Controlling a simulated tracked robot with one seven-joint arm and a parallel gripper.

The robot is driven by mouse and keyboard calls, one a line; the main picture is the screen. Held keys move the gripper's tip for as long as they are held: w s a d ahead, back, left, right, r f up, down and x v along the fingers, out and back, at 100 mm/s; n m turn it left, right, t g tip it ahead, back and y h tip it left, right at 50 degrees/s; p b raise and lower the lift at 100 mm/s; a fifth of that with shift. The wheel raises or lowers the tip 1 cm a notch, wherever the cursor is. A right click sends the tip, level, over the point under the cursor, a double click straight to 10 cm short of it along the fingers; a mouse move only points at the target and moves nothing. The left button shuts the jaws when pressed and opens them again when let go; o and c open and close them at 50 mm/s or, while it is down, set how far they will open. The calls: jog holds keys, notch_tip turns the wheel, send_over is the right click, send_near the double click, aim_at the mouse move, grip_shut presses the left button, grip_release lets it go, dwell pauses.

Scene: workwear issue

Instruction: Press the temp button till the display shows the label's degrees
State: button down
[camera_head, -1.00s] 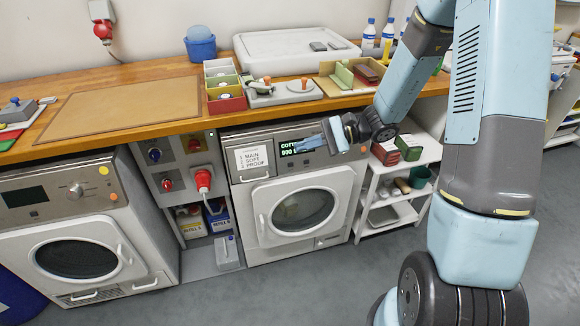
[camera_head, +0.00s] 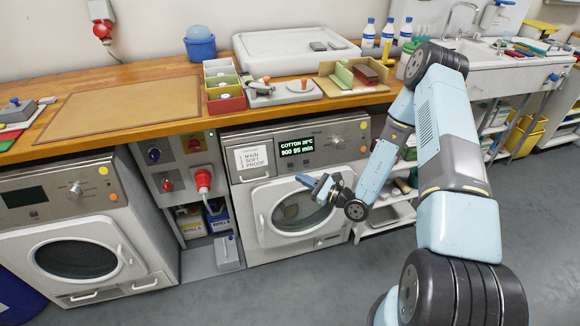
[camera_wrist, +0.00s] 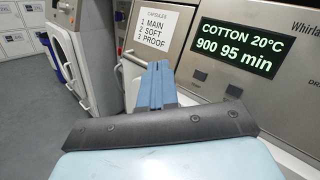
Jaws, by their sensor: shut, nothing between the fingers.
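The right-hand washing machine (camera_head: 300,222) has a lit display (camera_head: 297,146) that reads "COTTON 20°C" and "900 95 min". The display is also clear in the wrist view (camera_wrist: 239,47). My gripper (camera_head: 306,180) is shut and empty in front of the machine's door, below the panel and apart from it. In the wrist view its closed blue fingers (camera_wrist: 157,76) point toward the panel. A small dark button (camera_wrist: 233,92) sits below the display. No label with degrees is readable.
A white capsule card (camera_head: 251,158) reading "MAIN, SOFT, PROOF" is left of the display. A round dial (camera_head: 338,143) is to its right. A wooden worktop (camera_head: 130,105) runs above the machines. A second machine (camera_head: 75,230) stands at the left, with open floor in front.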

jog(key=shift+f, duration=0.2)
jog(key=shift+w, duration=0.1)
jog(key=shift+w+a+f, duration=0.35)
jog(key=shift+w+f, duration=0.1)
jog(key=shift+w, duration=0.85)
jog(key=shift+w+a+f, duration=0.4)
jog(key=shift+w+f, duration=0.05)
jog(key=shift+w, duration=0.9)
jog(key=shift+w+a+f, duration=0.35)
jog(key=shift+w+f, duration=0.1)
jog(key=shift+w, duration=0.85)
jog(key=shift+w+a+f, duration=0.15)
jog(key=shift+w+a, duration=0.05)
jog(key=shift+w, duration=0.45)
jog(key=shift+s, duration=0.15)
jog(key=shift+s+d+r, duration=0.2)
jog(key=shift+s+r, duration=0.05)
jog(key=shift+s, duration=0.3)
dwell(0.3)
jog(key=shift+s+d+r, duration=0.2)
jog(key=shift+s+r, duration=0.05)
jog(key=shift+s, duration=0.5)
jog(key=shift+s+d+r, duration=0.25)
jog(key=shift+s, duration=0.55)
jog(key=shift+s+d+r, duration=0.2)
jog(key=shift+s+r, duration=0.05)
jog(key=shift+s, duration=0.5)
